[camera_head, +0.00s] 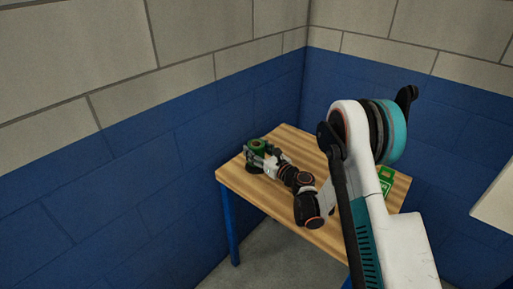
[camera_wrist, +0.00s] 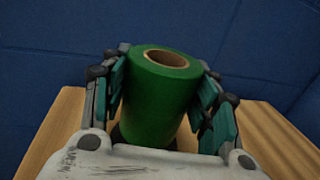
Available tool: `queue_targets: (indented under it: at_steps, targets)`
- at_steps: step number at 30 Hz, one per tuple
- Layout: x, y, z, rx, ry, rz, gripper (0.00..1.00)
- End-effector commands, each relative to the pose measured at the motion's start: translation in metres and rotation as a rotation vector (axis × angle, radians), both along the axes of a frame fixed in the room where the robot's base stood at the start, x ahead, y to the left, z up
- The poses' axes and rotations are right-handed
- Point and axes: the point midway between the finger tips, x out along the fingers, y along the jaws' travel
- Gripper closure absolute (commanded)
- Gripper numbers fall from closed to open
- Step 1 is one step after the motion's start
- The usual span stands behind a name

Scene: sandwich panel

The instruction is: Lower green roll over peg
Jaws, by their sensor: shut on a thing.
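The green roll (camera_wrist: 157,98) stands upright between the two fingers of my gripper (camera_wrist: 165,95) in the wrist view, its open core facing up. The fingers are shut on its sides. In the head view the green roll (camera_head: 256,146) is at the far left corner of the table, with my gripper (camera_head: 258,158) around it. A dark shape (camera_head: 254,168) shows directly under the roll. I cannot tell whether the roll touches it. The peg cannot be made out; nothing shows inside the roll's core.
The wooden table (camera_head: 290,140) stands in a corner against blue walls (camera_head: 180,150). A green object (camera_head: 387,173) lies at the table's right side, partly behind my arm. A white surface (camera_head: 495,205) juts in at the far right. The table's back middle is clear.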

Motion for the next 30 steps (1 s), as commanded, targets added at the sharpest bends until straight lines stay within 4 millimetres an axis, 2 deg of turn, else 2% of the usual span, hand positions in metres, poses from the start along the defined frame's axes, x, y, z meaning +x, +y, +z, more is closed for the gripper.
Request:
queue_targets:
  at_steps: [12, 28, 29, 30]
  targets:
    - [0.000, 0.000, -0.017, 0.000, 0.000, 0.000, 0.73]
    - [0.000, 0.000, -0.021, 0.000, 0.000, 0.000, 0.73]
    - [0.000, 0.000, -0.021, 0.000, 0.000, 0.000, 0.39]
    - [0.000, 0.000, -0.021, 0.000, 0.000, 0.000, 0.30]
